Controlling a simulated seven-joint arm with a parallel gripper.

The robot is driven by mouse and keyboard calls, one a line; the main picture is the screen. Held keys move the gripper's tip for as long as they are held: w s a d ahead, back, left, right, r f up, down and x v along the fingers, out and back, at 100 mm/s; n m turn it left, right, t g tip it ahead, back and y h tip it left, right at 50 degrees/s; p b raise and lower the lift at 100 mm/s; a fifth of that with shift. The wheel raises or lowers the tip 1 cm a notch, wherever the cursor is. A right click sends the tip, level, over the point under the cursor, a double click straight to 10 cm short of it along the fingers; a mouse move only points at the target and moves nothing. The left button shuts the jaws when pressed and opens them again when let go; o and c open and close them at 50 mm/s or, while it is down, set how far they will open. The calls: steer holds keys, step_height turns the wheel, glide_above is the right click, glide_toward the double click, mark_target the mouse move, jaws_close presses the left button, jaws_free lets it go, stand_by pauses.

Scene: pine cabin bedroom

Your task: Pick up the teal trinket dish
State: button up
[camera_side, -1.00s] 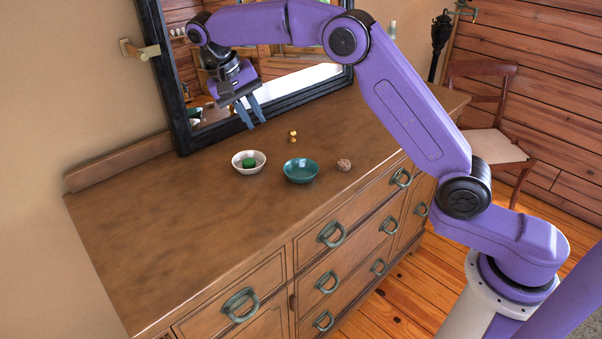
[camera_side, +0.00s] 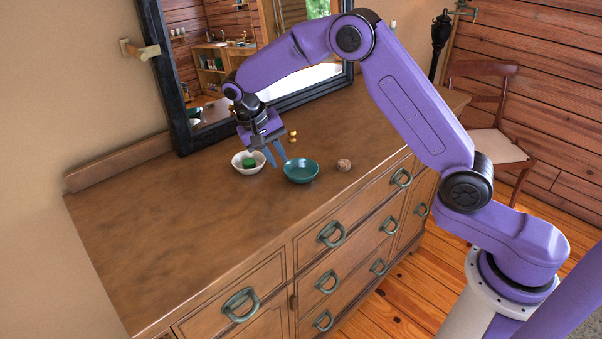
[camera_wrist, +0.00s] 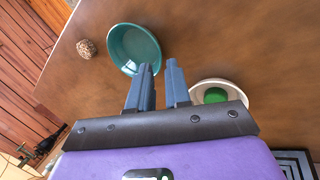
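The teal trinket dish (camera_side: 301,171) sits upright on the wooden dresser top and looks empty. In the wrist view the teal dish (camera_wrist: 134,48) lies just beyond my fingertips, a little to the left. My gripper (camera_side: 279,164) points down between the teal dish and a white dish, near the teal dish's left rim. It also shows in the wrist view (camera_wrist: 160,68), where its two blue fingers stand apart with nothing between them. I cannot tell whether a finger touches the teal rim.
A white dish (camera_side: 237,164) holding a green thing (camera_side: 249,162) stands left of my gripper. A speckled ball (camera_side: 343,165) lies right of the teal dish. A small gold object (camera_side: 292,136) is behind. A dark-framed mirror (camera_side: 180,115) rises at the back. The dresser's left side is clear.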

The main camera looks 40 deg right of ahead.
mark_target(286, 170)
steer(key=shift+x, duration=2.25)
steer(key=shift+s+d, duration=0.1)
jaws_close()
steer(key=shift+r, duration=0.1)
